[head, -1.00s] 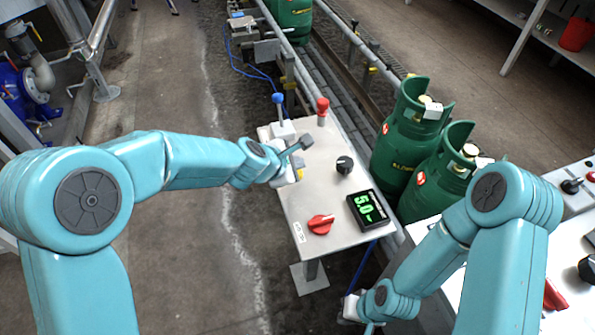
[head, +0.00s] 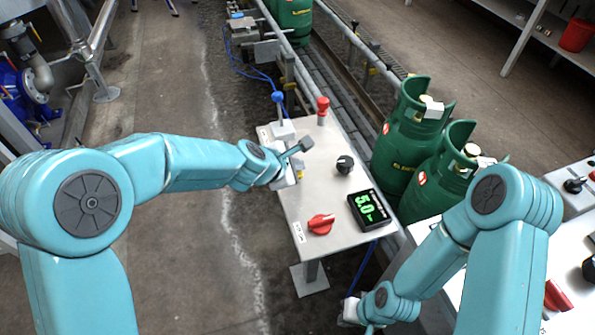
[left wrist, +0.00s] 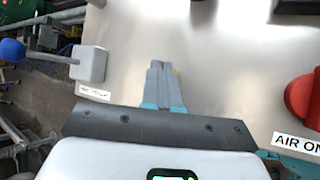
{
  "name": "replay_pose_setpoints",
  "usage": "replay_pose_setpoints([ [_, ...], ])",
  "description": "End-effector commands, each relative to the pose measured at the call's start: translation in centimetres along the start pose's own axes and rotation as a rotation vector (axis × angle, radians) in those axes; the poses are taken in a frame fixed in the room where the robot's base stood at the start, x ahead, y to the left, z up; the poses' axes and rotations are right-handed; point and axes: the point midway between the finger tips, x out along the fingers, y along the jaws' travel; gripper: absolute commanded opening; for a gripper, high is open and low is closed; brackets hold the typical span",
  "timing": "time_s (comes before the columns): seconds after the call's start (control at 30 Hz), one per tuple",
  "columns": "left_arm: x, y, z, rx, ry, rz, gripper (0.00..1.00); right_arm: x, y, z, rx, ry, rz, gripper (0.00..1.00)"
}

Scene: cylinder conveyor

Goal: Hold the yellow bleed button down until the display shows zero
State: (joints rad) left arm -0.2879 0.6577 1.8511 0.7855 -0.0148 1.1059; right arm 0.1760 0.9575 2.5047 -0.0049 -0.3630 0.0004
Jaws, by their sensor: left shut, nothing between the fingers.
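The yellow bleed button (head: 301,173) shows only as a small yellow patch on the control panel (head: 288,208), mostly hidden by my left gripper (head: 297,177). In the left wrist view, my left gripper (left wrist: 165,72) is shut and empty, its fingertips over the panel. The black display (head: 368,209) shows 5.0 in green digits. My right gripper (head: 351,308) is low in the head view, beside the panel; its fingers are not clear.
The panel also bears a red knob (head: 321,224), a black knob (head: 345,164), a blue-topped lever (head: 279,105) and a red-topped part (head: 322,107). Green gas cylinders (head: 407,125) stand close to its right. The floor on the left is open.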

Motion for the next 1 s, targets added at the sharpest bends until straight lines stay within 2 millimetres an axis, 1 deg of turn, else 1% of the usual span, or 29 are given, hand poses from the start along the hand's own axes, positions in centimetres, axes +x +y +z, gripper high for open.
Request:
replay_pose_setpoints([
  [0.63, 0.61, -0.46, -0.45, 0.0, 0.0, 0.0, 0.0, 0.81, 0.29, -0.02, 0.0, 0.0, 0.0, 0.0],
  [1.0, 0.57, -0.44, -0.43, 0.0, 0.001, -0.001, 0.0, 0.74, 0.27, -0.01, 0.0, 0.0, 0.0, 0.0],
])
